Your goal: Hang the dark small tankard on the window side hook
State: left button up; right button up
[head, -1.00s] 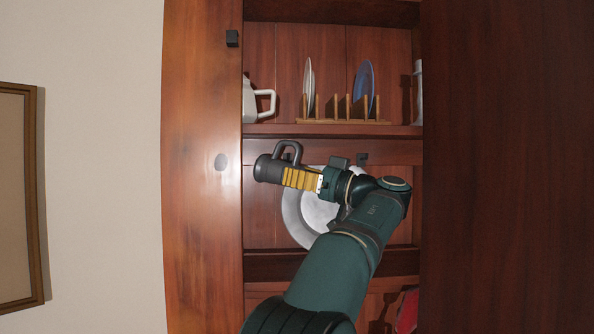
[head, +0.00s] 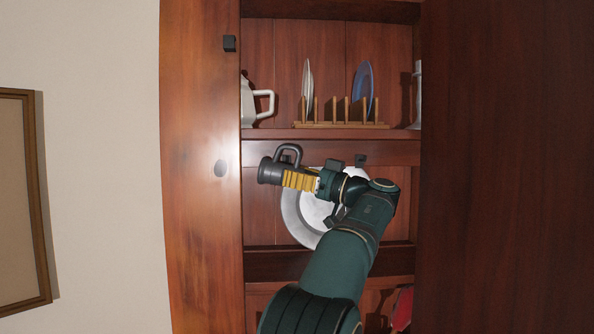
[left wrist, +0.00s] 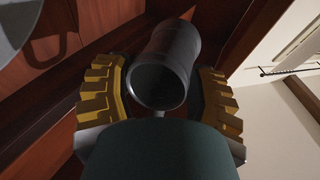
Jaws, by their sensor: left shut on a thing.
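The dark grey small tankard (head: 268,172) is held in front of the cabinet, its handle pointing up. My left gripper (head: 290,179), with yellow ribbed fingers, is shut on its body. In the left wrist view the tankard (left wrist: 172,55) lies between the two fingers, its round end facing the camera. One small dark hook block (head: 229,43) is on the upper left cabinet panel, above and left of the tankard. Another dark block (head: 361,159) is under the shelf, right of the tankard. I cannot tell which is the window side hook. My right gripper is not in view.
The shelf (head: 330,134) above holds a white pitcher (head: 250,103) and a wooden rack (head: 340,124) with a white plate (head: 307,88) and a blue plate (head: 363,88). A large pale plate (head: 300,218) stands behind my arm. A dark panel (head: 505,170) fills the right.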

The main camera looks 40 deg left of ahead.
pick_arm(q)
jog(key=shift+w+a, duration=0.1)
jog(key=shift+a, duration=0.2)
jog(key=shift+f+b, duration=0.3)
jog(key=shift+b, duration=0.05)
jog(key=shift+w+a+f+b, duration=0.15)
jog(key=shift+a+f+b, duration=0.15)
jog(key=shift+f, duration=0.2)
jog(key=shift+c, duration=0.2)
jog(key=shift+d+f, duration=0.15)
jog(key=shift+c, duration=0.2)
jog(key=o, duration=1.2)
jog(key=shift+o, duration=0.3)
jog(key=shift+w+f, duration=0.1)
